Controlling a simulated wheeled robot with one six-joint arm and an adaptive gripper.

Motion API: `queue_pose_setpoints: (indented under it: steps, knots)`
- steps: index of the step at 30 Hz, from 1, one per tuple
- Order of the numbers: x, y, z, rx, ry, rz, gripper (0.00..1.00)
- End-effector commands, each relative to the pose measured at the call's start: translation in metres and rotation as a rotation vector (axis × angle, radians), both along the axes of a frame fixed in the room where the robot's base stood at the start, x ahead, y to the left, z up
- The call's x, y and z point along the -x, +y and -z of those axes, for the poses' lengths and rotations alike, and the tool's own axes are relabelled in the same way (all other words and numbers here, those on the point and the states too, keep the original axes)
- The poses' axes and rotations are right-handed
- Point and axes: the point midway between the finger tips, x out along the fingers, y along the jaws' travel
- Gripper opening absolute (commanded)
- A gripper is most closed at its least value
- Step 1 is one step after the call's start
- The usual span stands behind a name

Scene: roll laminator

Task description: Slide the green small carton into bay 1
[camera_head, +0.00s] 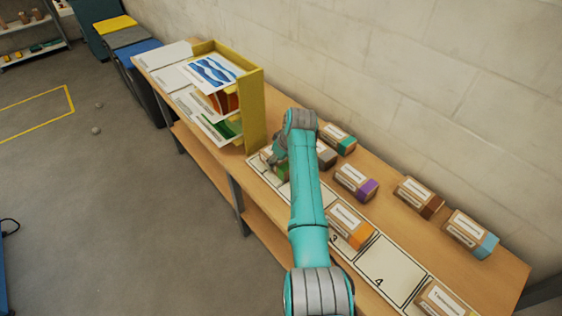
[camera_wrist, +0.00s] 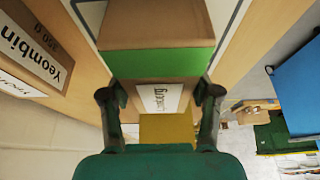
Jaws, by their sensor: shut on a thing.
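The green small carton (camera_wrist: 157,55), brown cardboard with a green band and a white label, is between the two fingers of my gripper (camera_wrist: 160,95) in the wrist view. The fingers are shut on its sides. In the head view the carton (camera_head: 282,170) shows only partly, behind my arm, at the far-left part of the numbered bay strip. A pale bay panel (camera_head: 270,182) lies beside it. Its number is hidden, so I cannot tell if it is bay 1. I cannot tell whether the carton touches the bench.
A yellow rack (camera_head: 254,110) with printed sheets stands just left of the carton. Cartons with teal (camera_head: 340,138), purple (camera_head: 356,182), brown (camera_head: 418,197) and blue (camera_head: 470,233) bands sit along the wall side. An orange-banded carton (camera_head: 350,227) is by bay 3. Bay 4 (camera_head: 390,275) looks empty.

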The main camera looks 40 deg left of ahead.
Motion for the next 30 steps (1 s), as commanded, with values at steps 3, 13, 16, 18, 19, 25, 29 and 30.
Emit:
queue_pose_setpoints:
  steps: [3, 13, 16, 18, 19, 25, 29, 30]
  knots:
    - [0.0013, 0.0044, 0.0018, 0.003, 0.003, -0.001, 0.22]
    - [0.0005, 0.006, 0.0008, 0.001, 0.001, 0.0, 0.91]
    - [0.0003, 0.006, 0.0005, 0.001, 0.001, 0.0, 0.91]
    - [0.0002, 0.0059, 0.0004, 0.001, 0.0, 0.0, 1.0]
    - [0.0001, 0.006, 0.0003, 0.001, 0.0, 0.0, 1.0]
    - [0.0, 0.006, 0.0001, 0.0, 0.0, 0.0, 1.0]
    - [-0.0001, 0.0061, -0.001, 0.0, 0.0, 0.0, 1.0]
    - [-0.0001, 0.0061, -0.0024, 0.0, 0.0, 0.0, 1.0]
